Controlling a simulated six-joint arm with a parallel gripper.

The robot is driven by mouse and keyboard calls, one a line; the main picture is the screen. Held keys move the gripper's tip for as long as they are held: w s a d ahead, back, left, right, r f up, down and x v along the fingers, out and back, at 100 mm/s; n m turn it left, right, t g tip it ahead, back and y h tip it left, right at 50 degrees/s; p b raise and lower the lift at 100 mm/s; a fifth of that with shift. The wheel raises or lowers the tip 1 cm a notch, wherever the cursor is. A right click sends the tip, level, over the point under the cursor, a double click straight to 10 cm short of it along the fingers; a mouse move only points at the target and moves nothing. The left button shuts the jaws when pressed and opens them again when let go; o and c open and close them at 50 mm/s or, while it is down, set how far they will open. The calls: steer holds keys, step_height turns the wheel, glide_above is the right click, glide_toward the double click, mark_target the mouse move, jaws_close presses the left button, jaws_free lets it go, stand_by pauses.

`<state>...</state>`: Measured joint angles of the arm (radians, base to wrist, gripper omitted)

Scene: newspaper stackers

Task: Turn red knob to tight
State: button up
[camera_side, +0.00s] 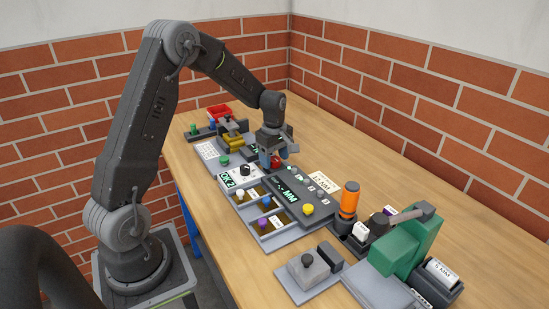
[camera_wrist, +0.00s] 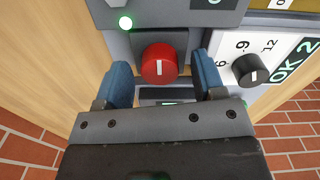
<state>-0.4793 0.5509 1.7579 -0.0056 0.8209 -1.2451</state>
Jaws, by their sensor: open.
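The red knob (camera_wrist: 159,64) shows in the wrist view near the top middle, with a white pointer mark on its lower face. It sits on a dark panel (camera_wrist: 181,38). My gripper (camera_wrist: 162,70) is open, with one blue finger on each side of the knob. Gaps show between the fingers and the knob in the wrist view. In the side view my gripper (camera_side: 279,153) is low over the table's middle, and the red knob (camera_side: 276,161) shows in part beneath it. Any label for tight cannot be made out.
A black knob (camera_wrist: 250,70) on a white dial stands right of my gripper in the wrist view. A lit green lamp (camera_wrist: 125,22) is at upper left. In the side view a tray (camera_side: 262,237) and a green machine (camera_side: 408,245) stand nearer.

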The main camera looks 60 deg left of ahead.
steer(key=shift+f, duration=0.2)
steer(key=c, duration=0.9)
steer(key=shift+m, duration=0.3)
steer(key=m, duration=0.4)
steer(key=shift+m, duration=2.7)
